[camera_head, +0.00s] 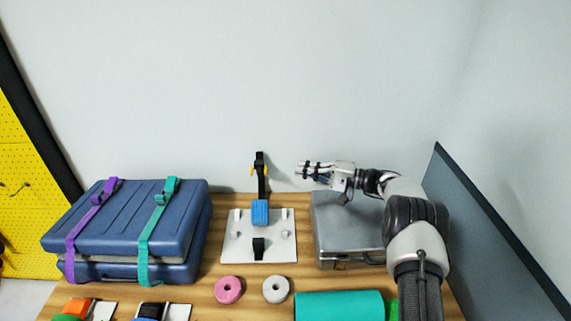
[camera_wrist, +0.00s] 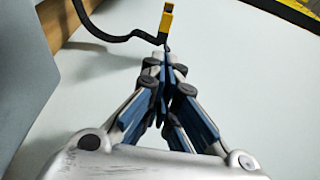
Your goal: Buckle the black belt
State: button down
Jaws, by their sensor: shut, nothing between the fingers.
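The black belt (camera_head: 262,183) rises from a blue block (camera_head: 260,211) on a white plate (camera_head: 232,245) and stands upright against the wall, with yellow near its top. A short black piece (camera_head: 259,247) sits lower on the plate. In the wrist view the black strap (camera_wrist: 118,38) curves to a yellow end piece (camera_wrist: 166,22) just beyond my fingertips. My gripper (camera_head: 301,170) is right of the belt, above the plate's height, with its fingers pointing left. Its fingertips (camera_wrist: 167,55) are together and empty. Whether they touch the strap is unclear.
A blue case (camera_head: 180,215) with purple and teal straps stands left. A grey metal box (camera_head: 335,240) lies under my arm. A pink ring (camera_head: 229,289), a pale ring (camera_head: 275,289) and a teal roll (camera_head: 340,306) lie in front. A grey panel (camera_head: 490,240) bounds the right.

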jog(key=b+x, duration=0.2)
jog(key=x, duration=0.7)
jog(key=shift+w+a+f, duration=0.2)
jog(key=shift+w+a, duration=0.1)
jog(key=shift+w, duration=0.05)
jog(key=shift+s, duration=0.1)
